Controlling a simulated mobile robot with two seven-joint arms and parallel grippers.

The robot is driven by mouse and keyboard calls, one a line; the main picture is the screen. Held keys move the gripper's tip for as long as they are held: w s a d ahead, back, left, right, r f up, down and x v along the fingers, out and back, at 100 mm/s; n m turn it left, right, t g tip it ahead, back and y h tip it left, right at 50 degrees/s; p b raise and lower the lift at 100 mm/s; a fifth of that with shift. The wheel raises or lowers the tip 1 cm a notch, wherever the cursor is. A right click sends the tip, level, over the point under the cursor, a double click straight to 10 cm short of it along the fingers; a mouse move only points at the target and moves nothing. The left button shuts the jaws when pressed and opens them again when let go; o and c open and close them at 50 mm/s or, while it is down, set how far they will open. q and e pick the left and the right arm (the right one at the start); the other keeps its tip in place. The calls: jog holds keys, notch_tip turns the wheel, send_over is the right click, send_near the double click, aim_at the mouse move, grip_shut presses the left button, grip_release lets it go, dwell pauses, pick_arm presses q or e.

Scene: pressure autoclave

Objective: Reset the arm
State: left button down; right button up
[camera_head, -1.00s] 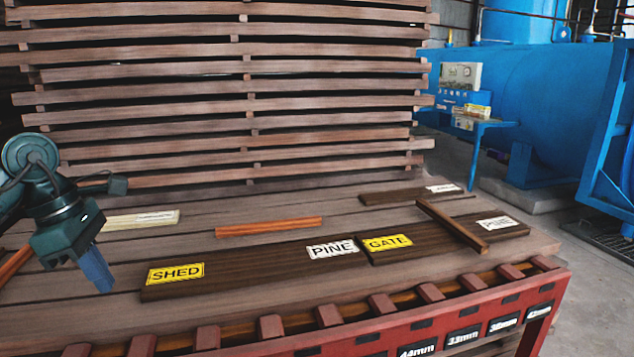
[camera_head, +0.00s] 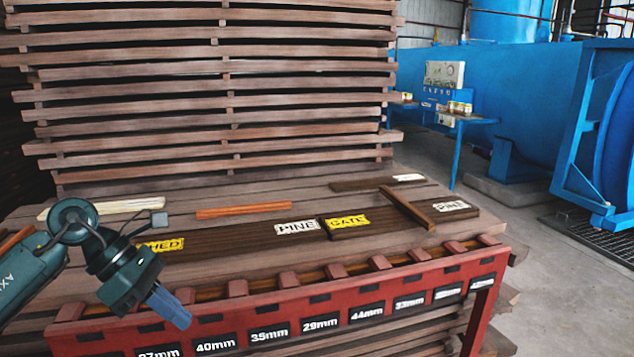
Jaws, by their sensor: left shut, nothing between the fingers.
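My left gripper (camera_head: 168,307) comes in from the left on its dark teal arm (camera_head: 70,240). Its blue fingers are shut with nothing between them. They point down and to the right, in front of the near edge of the plank stack in the picture, over the red rack. The arm hides part of a dark board's yellow SHED label (camera_head: 163,245). My right gripper is not in view.
Dark boards with PINE (camera_head: 297,227) and GATE (camera_head: 348,222) labels lie on the plank stack. A small stick (camera_head: 407,209) lies across one. A reddish strip (camera_head: 242,212) lies behind. The red slotted rack (camera_head: 260,328) runs along the front. A blue autoclave (camera_head: 520,95) stands at right.

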pick_arm(q)
jog(key=s+d+n+t+h+p, duration=0.1)
jog(key=s+d+n+t+h, duration=0.15)
jog(key=d+n+h, duration=0.4)
jog(key=s+d+n+t+h, duration=0.1)
jog(key=d+n+t+h, duration=0.3)
jog(key=d+n+h, duration=0.3)
jog(key=s+a+f+n+t+y, duration=0.25)
jog(key=f+n+y, duration=0.4)
jog(key=n, duration=0.35)
jog(key=s+a+f+n+t+y+p, duration=0.1)
jog(key=f+n+t+y, duration=0.2)
jog(key=f+n+y, duration=0.5)
jog(key=s+a+f+n+t+y, duration=0.25)
jog(key=f+n, duration=0.25)
jog(key=n, duration=0.7)
jog(key=s+f+n+g+y, duration=0.1)
jog(key=s+f+n+g, duration=0.2)
jog(key=s+f, duration=0.4)
jog(key=shift+s+d+n+g+p, duration=0.15)
jog(key=shift+d+n+g+p, duration=0.2)
jog(key=shift+n, duration=0.2)
